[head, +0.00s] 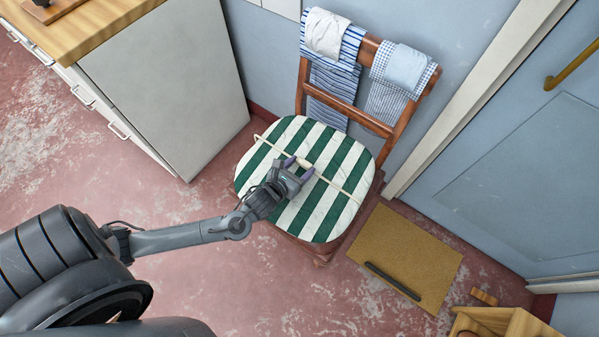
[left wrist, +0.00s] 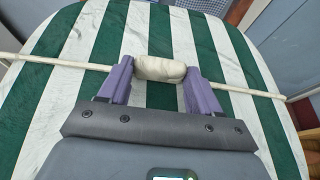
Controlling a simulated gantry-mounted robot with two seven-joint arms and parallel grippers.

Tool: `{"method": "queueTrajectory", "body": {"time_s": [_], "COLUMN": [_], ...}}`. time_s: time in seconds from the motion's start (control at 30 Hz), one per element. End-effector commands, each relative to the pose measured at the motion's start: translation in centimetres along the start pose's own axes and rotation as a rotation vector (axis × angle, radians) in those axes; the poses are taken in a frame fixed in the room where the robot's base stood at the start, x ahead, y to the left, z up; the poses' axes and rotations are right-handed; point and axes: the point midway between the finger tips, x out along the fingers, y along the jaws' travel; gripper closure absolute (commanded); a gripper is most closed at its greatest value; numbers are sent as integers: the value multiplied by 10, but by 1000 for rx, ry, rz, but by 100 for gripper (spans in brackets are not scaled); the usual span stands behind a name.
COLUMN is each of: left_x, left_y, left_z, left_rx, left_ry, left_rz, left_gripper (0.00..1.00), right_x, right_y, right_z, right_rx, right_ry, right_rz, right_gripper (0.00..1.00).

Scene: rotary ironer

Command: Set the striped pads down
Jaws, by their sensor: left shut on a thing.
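The striped pad (head: 318,213), rounded with broad green and white stripes, covers the seat area of a wooden chair (head: 401,138). I see its top, so I cannot tell how many pads are stacked or whether it rests fully on the seat. A thin pale cord (head: 339,188) runs across it, with a cream padded handle (left wrist: 160,68) in the middle. My left gripper (head: 298,167) reaches over the pad and is shut on this handle, one purple finger at each end in the left wrist view. My right gripper is not in view.
Checked and striped cloths (head: 404,72) hang over the chair's back. A white cabinet (head: 165,85) stands to the left. A tan mat (head: 408,255) with a dark bar lies on the floor at right, near a wooden box (head: 500,322). A blue door (head: 530,170) is behind. Floor left of the chair is clear.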

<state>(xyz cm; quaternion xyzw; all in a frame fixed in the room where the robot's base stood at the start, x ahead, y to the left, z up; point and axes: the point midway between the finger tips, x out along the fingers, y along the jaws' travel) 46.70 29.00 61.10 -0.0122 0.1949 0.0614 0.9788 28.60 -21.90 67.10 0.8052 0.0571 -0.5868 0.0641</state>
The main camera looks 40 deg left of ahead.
Motion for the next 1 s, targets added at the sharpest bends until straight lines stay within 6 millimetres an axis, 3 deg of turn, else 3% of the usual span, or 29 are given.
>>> {"method": "queueTrajectory", "body": {"time_s": [0.27,0.67,0.7,0.83,1.0], "left_x": [13,14,13,13,13], "left_y": [0,0,0,0,0], "left_z": [-27,-29,-32,-32,-32], "left_rx": [-3,-2,0,0,0], "left_ry": [-6,-6,1,1,1], "left_rz": [1,1,1,1,1], "left_gripper": [100,100,31,11,11], "right_x": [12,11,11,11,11], "right_y": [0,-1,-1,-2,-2], "right_z": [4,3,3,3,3], "right_rx": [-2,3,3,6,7], "right_ry": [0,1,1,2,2], "right_rz": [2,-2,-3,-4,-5], "right_gripper": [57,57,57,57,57]}}
